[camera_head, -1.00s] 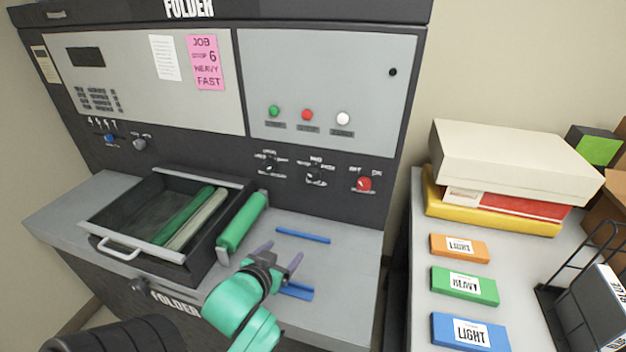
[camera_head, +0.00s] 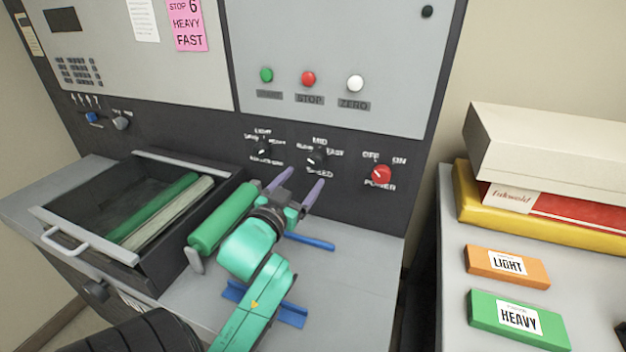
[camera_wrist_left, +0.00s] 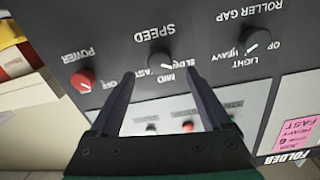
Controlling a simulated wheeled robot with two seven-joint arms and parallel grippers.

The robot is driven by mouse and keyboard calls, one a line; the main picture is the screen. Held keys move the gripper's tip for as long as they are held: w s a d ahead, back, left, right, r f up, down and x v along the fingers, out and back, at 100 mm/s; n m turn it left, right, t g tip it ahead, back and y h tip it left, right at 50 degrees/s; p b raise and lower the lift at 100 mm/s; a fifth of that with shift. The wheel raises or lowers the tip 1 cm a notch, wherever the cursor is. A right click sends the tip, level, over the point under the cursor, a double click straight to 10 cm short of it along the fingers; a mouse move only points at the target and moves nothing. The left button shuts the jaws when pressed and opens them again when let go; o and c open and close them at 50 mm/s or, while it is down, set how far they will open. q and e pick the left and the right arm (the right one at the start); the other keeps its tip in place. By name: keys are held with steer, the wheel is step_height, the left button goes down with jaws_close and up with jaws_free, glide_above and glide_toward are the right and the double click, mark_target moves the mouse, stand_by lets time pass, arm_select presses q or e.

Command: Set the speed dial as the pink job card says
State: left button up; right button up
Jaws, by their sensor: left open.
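The speed dial (camera_head: 316,160) is a black knob on the dark panel, marked SLOW, MID and FAST. The pink job card (camera_head: 188,24) reads STOP 6, HEAVY, FAST. My left gripper (camera_head: 298,184) is open and empty in front of the panel, below the speed dial in the head view. In the left wrist view its fingers (camera_wrist_left: 158,76) point toward the dial, one to each side, apparently without touching it. My right gripper is not in view.
The roller gap dial (camera_head: 263,151) is left of the speed dial, the red power knob (camera_head: 381,174) right. Start, stop and zero buttons are above.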

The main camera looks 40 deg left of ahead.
mark_target(315, 165)
arm_select(q)
steer(key=x, duration=0.1)
steer(key=p+x, duration=0.1)
steer(key=x, duration=0.1)
steer(key=p+x, duration=0.1)
steer(key=x, duration=0.1)
steer(key=shift+w+a+r, duration=0.1)
steer(key=shift+w+r, duration=0.1)
steer(key=shift+r, duration=0.05)
steer(key=shift+w+a, duration=0.1)
steer(key=shift+w, duration=0.3)
steer(key=shift+f, duration=0.1)
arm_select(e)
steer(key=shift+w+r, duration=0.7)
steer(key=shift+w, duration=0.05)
arm_select(q)
jaws_close()
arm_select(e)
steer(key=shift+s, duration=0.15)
